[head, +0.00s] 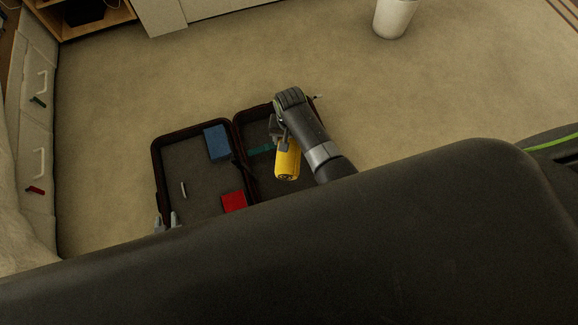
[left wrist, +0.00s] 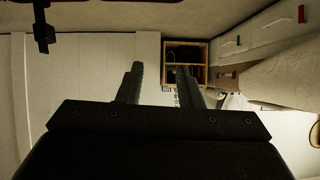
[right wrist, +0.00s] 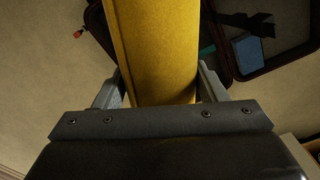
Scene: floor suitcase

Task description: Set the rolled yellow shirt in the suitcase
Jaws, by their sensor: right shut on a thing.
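The rolled yellow shirt (head: 287,161) is held over the right half of the open dark suitcase (head: 155,172) in the head view. My right gripper (head: 281,143) is shut on the roll, and the yellow cloth (right wrist: 152,50) fills the space between its fingers in the right wrist view. I cannot tell whether the roll touches the suitcase floor. My left gripper (head: 166,222) shows only its fingertips near the suitcase's lower left edge. In the left wrist view its fingers (left wrist: 160,85) are apart with nothing between them.
A blue item (head: 217,142), a red item (head: 234,202) and a small pale item (head: 183,189) lie in the suitcase's left half. A teal item (head: 261,150) lies in the right half. A white bin (head: 394,17) stands far off. Drawers (head: 38,120) line the left. Carpet around is clear.

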